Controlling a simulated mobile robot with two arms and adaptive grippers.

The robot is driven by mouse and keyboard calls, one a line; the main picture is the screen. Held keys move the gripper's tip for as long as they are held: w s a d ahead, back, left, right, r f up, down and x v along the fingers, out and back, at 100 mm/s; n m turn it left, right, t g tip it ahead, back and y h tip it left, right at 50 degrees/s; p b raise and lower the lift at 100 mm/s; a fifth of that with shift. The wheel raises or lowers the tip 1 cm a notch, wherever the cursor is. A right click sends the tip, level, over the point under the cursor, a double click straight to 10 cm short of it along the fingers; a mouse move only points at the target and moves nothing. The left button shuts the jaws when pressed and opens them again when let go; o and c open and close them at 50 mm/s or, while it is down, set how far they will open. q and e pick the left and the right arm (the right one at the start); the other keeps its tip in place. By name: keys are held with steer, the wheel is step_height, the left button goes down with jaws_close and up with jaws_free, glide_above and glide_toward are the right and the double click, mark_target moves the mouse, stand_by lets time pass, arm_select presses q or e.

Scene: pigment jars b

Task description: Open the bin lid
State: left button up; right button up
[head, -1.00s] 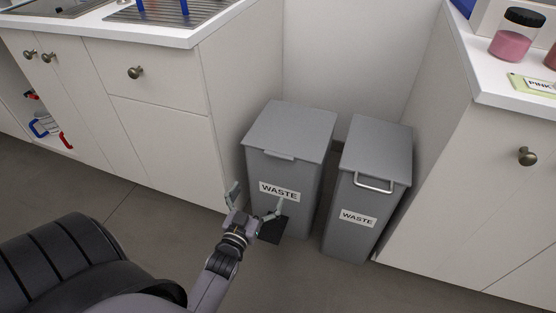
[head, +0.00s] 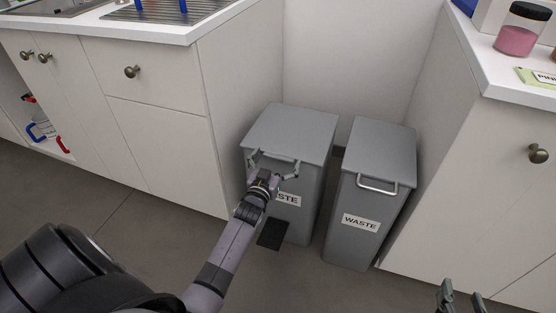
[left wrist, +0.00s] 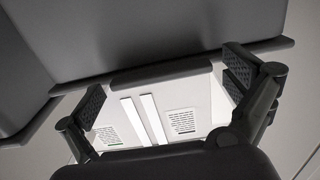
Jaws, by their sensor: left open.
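Two grey waste bins stand side by side. The left bin (head: 312,205) has a flat lid (head: 290,125) that lies shut, with a small front lip. The right bin (head: 350,245) has a shut lid (head: 382,145) with a pale bar handle (head: 377,186). My left gripper (head: 273,161) is open at the left bin's front lip, one finger towards each end of it. In the left wrist view, the lip (left wrist: 165,74) shows between the open fingers (left wrist: 167,88), seen from below; contact is unclear. My right gripper (head: 462,292) is open and empty at the bottom right, partly cut off.
A black pedal (head: 272,234) is at the left bin's foot. White cabinets (head: 160,145) stand close on the left, and a white counter (head: 490,85) with a pink jar (head: 519,32) on the right. The floor (head: 130,220) in front is clear.

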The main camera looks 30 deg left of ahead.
arm_select(q)
steer(key=shift+w+a, duration=0.1)
steer(key=shift+w, duration=0.2)
